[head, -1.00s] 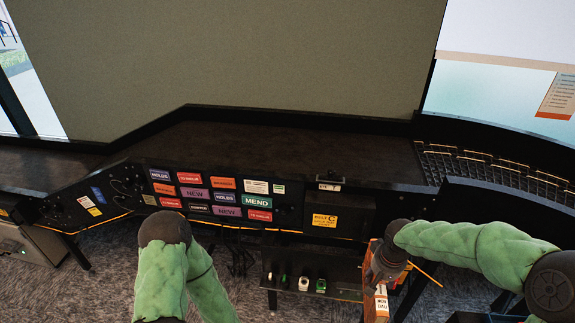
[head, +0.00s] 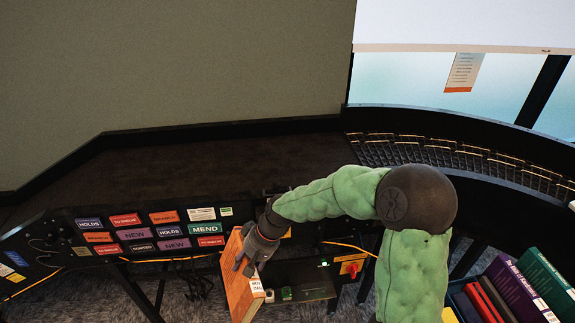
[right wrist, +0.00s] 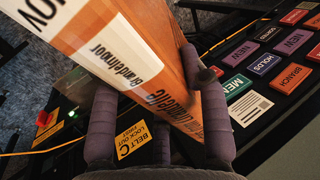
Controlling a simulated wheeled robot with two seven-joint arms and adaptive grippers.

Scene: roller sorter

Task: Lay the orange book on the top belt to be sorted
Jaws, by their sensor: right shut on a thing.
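The orange book (head: 238,290) is held upright in front of the sorter's sign panel, below the level of the top belt. My right gripper (head: 250,266) is shut on it. In the right wrist view the book (right wrist: 172,65), with a white spine label, sits between the two dark fingers of the right gripper (right wrist: 147,72). The top belt (head: 200,168) is a wide dark surface behind the panel, and its visible part is bare. My left gripper is out of view.
Coloured sign plates (head: 134,234) cover the front panel. A red button on a yellow box (head: 350,267) is right of the book. Rollers (head: 440,155) curve away at the right. A bin holds several books (head: 520,290) at lower right.

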